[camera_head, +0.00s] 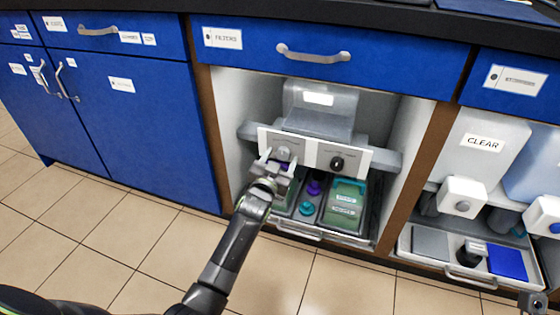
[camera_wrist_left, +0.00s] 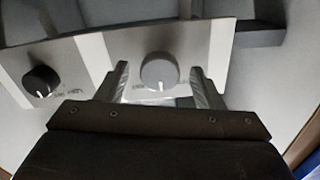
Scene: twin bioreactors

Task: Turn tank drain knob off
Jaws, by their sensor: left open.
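A white panel (camera_head: 310,152) in the open cabinet bay carries a light grey knob (camera_head: 284,152) and a black knob (camera_head: 337,163). Their labels are too small to read, so I cannot tell which is the tank drain knob. My left gripper (camera_head: 275,165) is open at the grey knob. In the left wrist view the grey knob (camera_wrist_left: 159,71) sits between the two spread fingers of my left gripper (camera_wrist_left: 160,88), with gaps on both sides. The black knob (camera_wrist_left: 41,81) is left of the fingers there. My right gripper (camera_head: 532,302) barely shows at the bottom right corner.
Below the panel a tray (camera_head: 300,234) holds a green box (camera_head: 343,203) and purple and teal pieces. A grey tank (camera_head: 320,108) stands behind the panel. Brown cabinet posts flank the bay. A tank marked CLEAR (camera_head: 480,150) is at the right. The tiled floor at left is clear.

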